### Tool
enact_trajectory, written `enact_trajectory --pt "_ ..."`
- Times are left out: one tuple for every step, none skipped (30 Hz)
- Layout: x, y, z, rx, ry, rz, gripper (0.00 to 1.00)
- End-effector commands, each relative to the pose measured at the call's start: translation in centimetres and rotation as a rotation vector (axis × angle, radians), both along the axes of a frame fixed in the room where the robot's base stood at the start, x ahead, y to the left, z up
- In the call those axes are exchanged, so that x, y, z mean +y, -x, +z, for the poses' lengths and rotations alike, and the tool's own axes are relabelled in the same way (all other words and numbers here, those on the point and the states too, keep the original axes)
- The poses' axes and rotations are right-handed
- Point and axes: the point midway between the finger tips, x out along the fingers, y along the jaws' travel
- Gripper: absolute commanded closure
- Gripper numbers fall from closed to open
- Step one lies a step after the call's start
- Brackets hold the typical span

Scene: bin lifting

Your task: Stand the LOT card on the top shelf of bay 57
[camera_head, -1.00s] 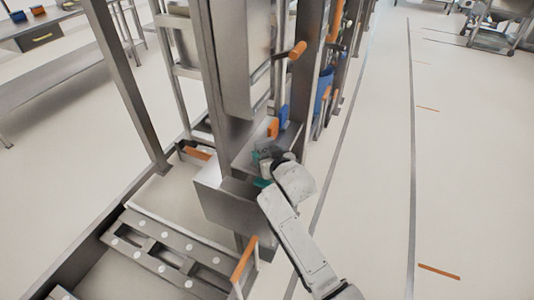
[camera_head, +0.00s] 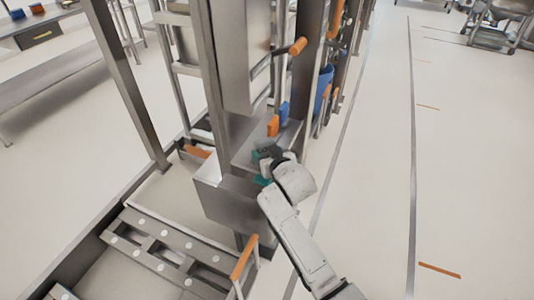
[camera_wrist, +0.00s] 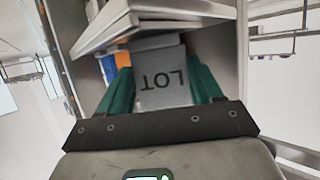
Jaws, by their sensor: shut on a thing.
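The LOT card (camera_wrist: 163,95) is grey with dark letters that read upside down in the wrist view. It sits between the two teal fingers of my gripper (camera_wrist: 162,78), which is shut on it. In the head view my gripper (camera_head: 264,168) is at the edge of the grey metal rack, and the small dark card (camera_head: 268,150) shows just beyond it. A metal shelf board (camera_wrist: 150,22) crosses the top of the wrist view near the card's far end. I cannot tell whether they touch. No bay number is legible.
An orange block (camera_head: 273,126) and a blue block (camera_head: 283,112) stand just past the card. A metal box with an orange-tipped handle (camera_head: 298,48) hangs above. Rack posts and an orange-topped rail (camera_head: 244,258) stand close by. The floor on the right is open.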

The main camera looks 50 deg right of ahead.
Motion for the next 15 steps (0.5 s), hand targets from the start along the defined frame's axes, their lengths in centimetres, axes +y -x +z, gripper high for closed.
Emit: enact_trajectory --pt "0.0 0.0 -0.15 -0.001 0.0 0.0 0.72" --pt "0.0 0.0 -0.21 -0.001 0.0 0.0 0.72" --pt "0.0 -0.01 -0.09 -0.001 0.0 0.0 0.31" --pt "0.0 -0.01 -0.09 -0.001 0.0 0.0 0.28" --pt "0.0 -0.01 -0.09 0.0 0.0 0.0 0.25" --pt "0.0 0.0 -0.1 0.0 0.0 0.0 0.21" --pt "0.0 0.0 -0.1 0.0 0.0 0.0 0.19" --pt "0.0 0.0 -0.1 0.0 0.0 0.0 0.16" --pt "0.0 0.0 -0.1 0.0 0.0 0.0 0.12" --pt "0.0 0.0 -0.11 0.0 0.0 0.0 0.09" --pt "0.0 0.0 -0.11 0.0 0.0 0.0 0.06" --pt "0.0 0.0 -0.11 0.0 0.0 0.0 0.05" --pt "0.0 0.0 -0.11 0.0 0.0 0.0 0.05" --pt "0.0 0.0 -0.11 0.0 0.0 0.0 0.05" --pt "0.0 0.0 -0.11 0.0 0.0 0.0 0.05"
